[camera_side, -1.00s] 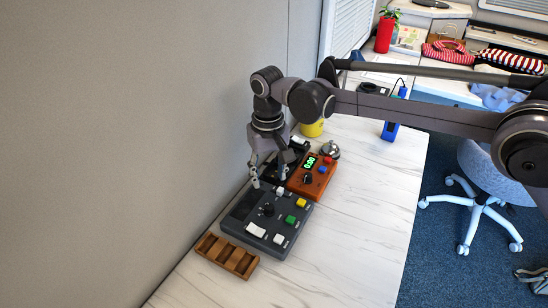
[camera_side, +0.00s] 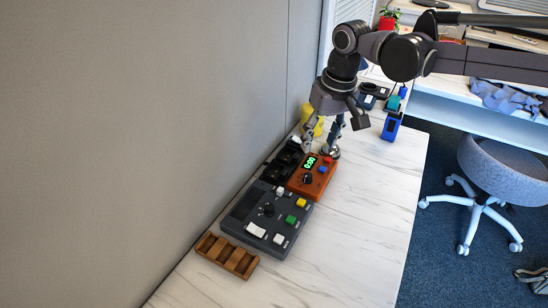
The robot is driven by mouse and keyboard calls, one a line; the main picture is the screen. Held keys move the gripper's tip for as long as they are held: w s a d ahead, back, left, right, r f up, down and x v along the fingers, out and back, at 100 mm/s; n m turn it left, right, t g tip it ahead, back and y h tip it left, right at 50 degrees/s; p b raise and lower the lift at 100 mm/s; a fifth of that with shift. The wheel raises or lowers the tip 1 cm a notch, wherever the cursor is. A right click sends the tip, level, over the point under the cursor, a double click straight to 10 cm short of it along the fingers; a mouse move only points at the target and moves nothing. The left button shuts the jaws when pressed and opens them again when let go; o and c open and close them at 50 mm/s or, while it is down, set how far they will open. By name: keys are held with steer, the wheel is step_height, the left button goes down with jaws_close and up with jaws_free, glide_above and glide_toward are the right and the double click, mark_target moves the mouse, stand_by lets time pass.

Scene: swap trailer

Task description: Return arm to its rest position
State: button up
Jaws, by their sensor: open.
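My gripper (camera_side: 321,146) points down above the far part of the white marble counter, with its fingers apart and nothing seen between them. It hangs over or close behind the orange box (camera_side: 313,177), which has a green 0:00 display, and near the small silver bell-like object (camera_side: 331,152). One finger overlaps the yellow container (camera_side: 312,121) in the picture. My arm reaches in from the upper right. I cannot tell the exact height of the fingertips above the counter.
A dark grey button panel (camera_side: 267,219) and a wooden slotted tray (camera_side: 227,255) sit nearer on the counter (camera_side: 345,255). A black device (camera_side: 280,166) lies by the wall. A blue device (camera_side: 391,126) stands at right. The counter's right side is clear. A chair (camera_side: 487,160) stands beyond.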

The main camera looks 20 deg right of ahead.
steer(key=s+d+r+t, duration=0.2)
steer(key=s+d+t, duration=0.2)
steer(key=s+d, duration=1.2)
steer(key=s+d+f+m+t, duration=0.1)
steer(key=s+d+f, duration=0.3)
steer(key=s+d, duration=0.1)
steer(key=shift+d+t+h, duration=0.3)
steer(key=shift+d+h, duration=0.1)
steer(key=shift+d, duration=0.4)
steer(key=shift+w, duration=0.15)
